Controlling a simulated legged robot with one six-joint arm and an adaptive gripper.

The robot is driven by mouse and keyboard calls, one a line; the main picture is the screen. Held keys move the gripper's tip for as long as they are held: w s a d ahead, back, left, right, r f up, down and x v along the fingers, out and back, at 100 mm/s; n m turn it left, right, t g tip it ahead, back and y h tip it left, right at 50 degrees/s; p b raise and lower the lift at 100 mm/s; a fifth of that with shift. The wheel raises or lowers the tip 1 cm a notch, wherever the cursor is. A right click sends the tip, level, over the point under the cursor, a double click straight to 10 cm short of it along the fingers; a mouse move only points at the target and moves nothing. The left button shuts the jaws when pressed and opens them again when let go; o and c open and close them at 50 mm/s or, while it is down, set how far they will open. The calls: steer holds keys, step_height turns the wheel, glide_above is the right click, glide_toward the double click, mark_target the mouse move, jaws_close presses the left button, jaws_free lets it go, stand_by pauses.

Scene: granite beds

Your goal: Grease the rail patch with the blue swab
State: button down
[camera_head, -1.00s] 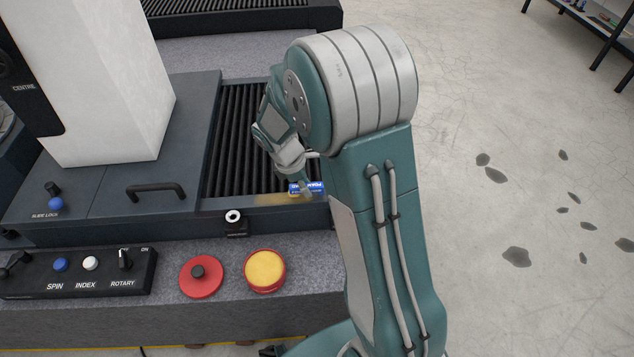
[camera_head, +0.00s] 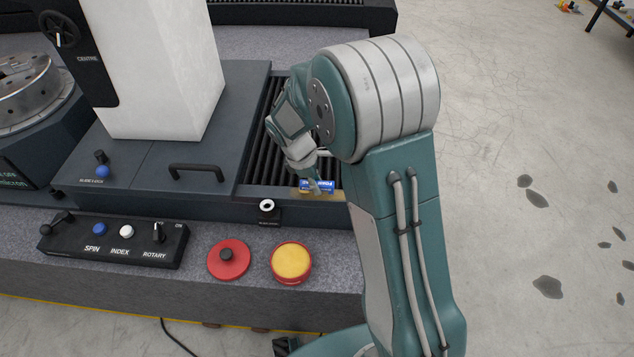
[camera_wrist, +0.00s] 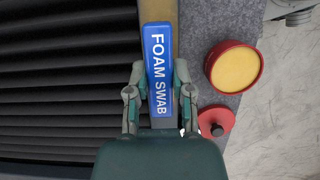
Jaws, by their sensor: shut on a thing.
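The blue swab (camera_wrist: 159,68), lettered FOAM SWAB, sits between the fingers of my gripper (camera_wrist: 160,100) in the wrist view. My gripper is shut on it. In the head view the blue swab (camera_head: 318,186) lies low over the front edge of the machine bed, with my gripper (camera_head: 314,182) at it from above. The rail patch is a yellowish-tan strip (camera_head: 338,196) along that edge, partly behind the swab and my arm. In the wrist view the tan strip (camera_wrist: 158,10) shows beyond the swab's far end. I cannot tell whether the swab touches it.
Black ribbed bellows (camera_head: 262,150) lie left of the gripper. A red button (camera_head: 228,262) and a yellow button (camera_head: 291,262) stand on the granite in front. A control box (camera_head: 115,243) and a handle (camera_head: 196,168) are further left. Open floor lies to the right.

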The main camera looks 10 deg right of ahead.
mark_target(329, 183)
steer(key=shift+f, duration=0.6)
steer(key=shift+d, duration=0.1)
steer(key=shift+s+d+r, duration=0.1)
steer(key=shift+s+d, duration=0.2)
steer(key=shift+d, duration=0.5)
steer(key=shift+s+d, duration=0.25)
steer(key=shift+d, duration=0.5)
steer(key=shift+s+d, duration=0.3)
steer(key=shift+d, duration=0.55)
steer(key=shift+s+d, duration=0.25)
steer(key=shift+d, duration=0.55)
steer(key=shift+s+d, duration=0.25)
steer(key=shift+d, duration=0.55)
steer(key=shift+s+d, duration=0.25)
steer(key=shift+d, duration=0.5)
steer(key=shift+w+a+f, duration=0.15)
steer(key=shift+w+a, duration=0.15)
steer(key=shift+a, duration=0.6)
steer(key=shift+w+a+f, duration=0.1)
steer(key=shift+w+a, duration=0.15)
steer(key=shift+a, duration=0.6)
